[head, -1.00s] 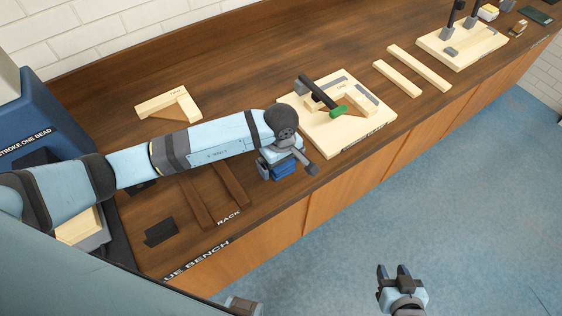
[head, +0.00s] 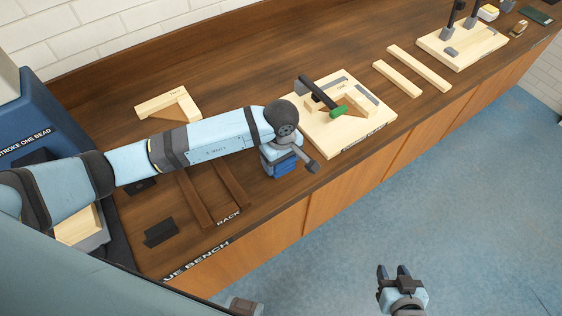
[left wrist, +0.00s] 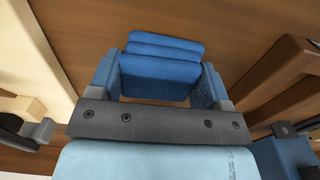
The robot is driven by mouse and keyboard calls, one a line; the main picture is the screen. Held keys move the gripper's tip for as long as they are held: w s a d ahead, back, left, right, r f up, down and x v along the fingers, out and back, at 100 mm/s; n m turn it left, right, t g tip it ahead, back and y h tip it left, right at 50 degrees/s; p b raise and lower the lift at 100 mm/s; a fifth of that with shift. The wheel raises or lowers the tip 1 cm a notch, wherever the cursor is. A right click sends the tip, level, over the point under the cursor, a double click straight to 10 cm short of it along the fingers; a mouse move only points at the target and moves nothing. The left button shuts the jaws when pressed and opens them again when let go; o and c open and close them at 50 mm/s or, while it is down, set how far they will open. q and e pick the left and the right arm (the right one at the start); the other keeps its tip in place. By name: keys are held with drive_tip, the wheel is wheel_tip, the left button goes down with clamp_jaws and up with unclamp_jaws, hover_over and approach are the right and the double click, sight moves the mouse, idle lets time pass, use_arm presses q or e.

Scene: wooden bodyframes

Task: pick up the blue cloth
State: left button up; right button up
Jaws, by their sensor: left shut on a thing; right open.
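The blue cloth (head: 287,167) is a folded bundle near the front edge of the wooden bench, partly hidden by my left gripper (head: 280,160) in the head view. In the left wrist view the cloth (left wrist: 160,72) sits between the two blue fingers of that gripper (left wrist: 160,85), which is shut on it. The dark wood of the bench shows behind the cloth; I cannot tell whether it touches the bench. My right gripper (head: 395,273) is open and empty, over the blue floor in front of the bench.
A pale wooden board (head: 322,145) with a frame and a green-and-black clamp (head: 322,95) stands just right of the cloth. Dark rack rails (head: 193,198) lie to its left. Two loose wood strips (head: 397,79) lie farther right. A corner piece (head: 167,103) lies behind my left arm.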

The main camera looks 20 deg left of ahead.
use_arm(q)
wheel_tip(320, 180, up, 19)
drive_tip(key=b, duration=0.2)
drive_tip(key=shift+f, duration=0.2)
drive_tip(key=shift+o, duration=0.9)
drive_tip(key=shift+c, duration=0.5)
